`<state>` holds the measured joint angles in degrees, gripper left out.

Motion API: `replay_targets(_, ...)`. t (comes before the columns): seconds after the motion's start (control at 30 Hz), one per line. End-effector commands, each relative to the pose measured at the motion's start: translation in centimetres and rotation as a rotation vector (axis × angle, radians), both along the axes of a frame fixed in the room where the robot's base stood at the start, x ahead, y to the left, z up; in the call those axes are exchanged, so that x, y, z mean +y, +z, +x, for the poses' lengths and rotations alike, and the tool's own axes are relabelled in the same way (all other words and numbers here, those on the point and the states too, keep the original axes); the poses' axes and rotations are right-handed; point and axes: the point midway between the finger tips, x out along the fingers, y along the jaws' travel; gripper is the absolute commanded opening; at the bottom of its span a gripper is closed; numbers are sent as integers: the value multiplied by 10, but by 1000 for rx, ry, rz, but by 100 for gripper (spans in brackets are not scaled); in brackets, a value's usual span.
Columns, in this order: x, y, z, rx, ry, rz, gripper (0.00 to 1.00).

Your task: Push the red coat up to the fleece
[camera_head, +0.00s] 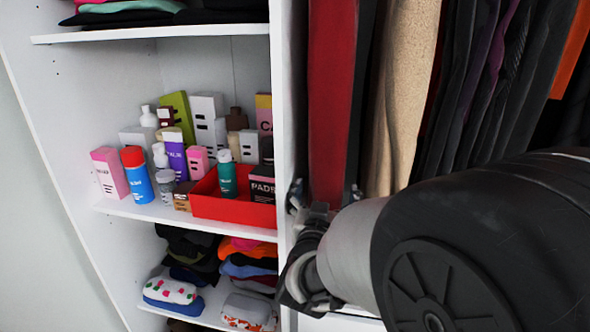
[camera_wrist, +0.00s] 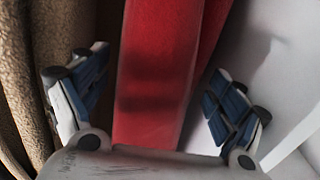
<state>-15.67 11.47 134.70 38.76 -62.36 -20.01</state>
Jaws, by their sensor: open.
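The red coat (camera_head: 330,100) hangs edge-on close to the white divider, and it also fills the middle of the wrist view (camera_wrist: 160,70). The beige fleece (camera_head: 405,100) hangs to its right, with a dark strip and a narrow gap between them. In the wrist view the brown, rough-textured fleece (camera_wrist: 20,80) is at the left. My gripper (camera_head: 324,190) is open at the lower part of the coat. In the wrist view its blue-padded fingers (camera_wrist: 158,85) stand on either side of the coat, apparently apart from it. The left finger is between coat and fleece.
The white divider (camera_head: 285,120) stands just left of the coat. Left of it, shelves hold bottles, boxes, a red bin (camera_head: 225,207) and folded clothes (camera_head: 190,252). Dark garments (camera_head: 490,80) hang closely right of the fleece. My arm covers the lower right.

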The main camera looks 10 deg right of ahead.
Motion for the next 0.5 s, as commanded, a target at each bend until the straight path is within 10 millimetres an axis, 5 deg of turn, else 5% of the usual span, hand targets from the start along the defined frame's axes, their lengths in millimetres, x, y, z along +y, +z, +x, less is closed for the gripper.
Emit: replay_targets(0.5, -6, 1, 19, -1, 1, 0, 89)
